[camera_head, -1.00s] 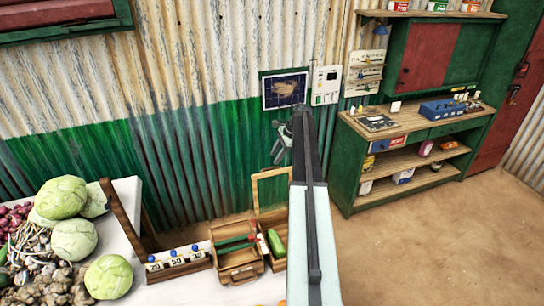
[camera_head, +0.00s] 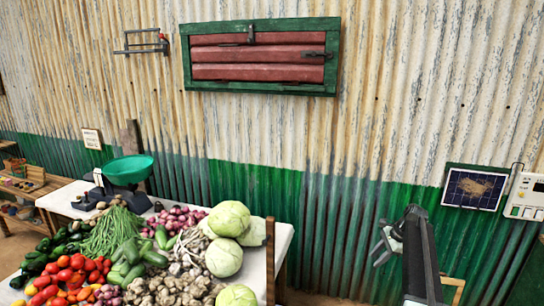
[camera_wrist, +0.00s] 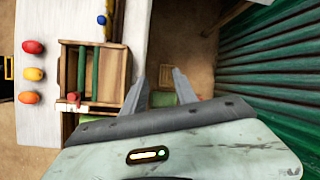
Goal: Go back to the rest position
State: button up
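My gripper (camera_head: 379,246) is at the lower right of the head view, raised in front of the green part of the corrugated wall, with my arm behind it. In the wrist view my gripper (camera_wrist: 158,76) shows two fingers standing apart, with nothing between them. A wooden box (camera_wrist: 118,75) with green bars lies left of the fingers in the wrist view, below them and apart from them.
A white table (camera_head: 283,236) holds cabbages (camera_head: 222,258), tomatoes (camera_head: 66,276) and a green-pan scale (camera_head: 129,169). A red shutter (camera_head: 258,58) and a solar panel (camera_head: 474,188) hang on the wall. Red and orange fruits (camera_wrist: 33,74) lie at left in the wrist view.

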jog(key=s+a+f+n+g+h+b, duration=0.1)
jog(key=s+a+f+n+b, duration=0.2)
jog(key=a, duration=0.7)
jog(key=s+a+f+n, duration=0.2)
jog(key=s+a, duration=0.3)
jog(key=a, duration=0.4)
jog(key=s+a+f+n+g+h+b, duration=0.1)
jog(key=s+a+f+n+b, duration=0.15)
jog(key=a, duration=0.75)
jog(key=s+a+f+n+h, duration=0.1)
jog(key=s+n+h, duration=0.1)
jog(key=s+n, duration=0.9)
jog(key=s, duration=0.3)
jog(key=shift+a+f, duration=0.25)
jog(key=shift+a, duration=0.15)
jog(key=shift+s, duration=0.2)
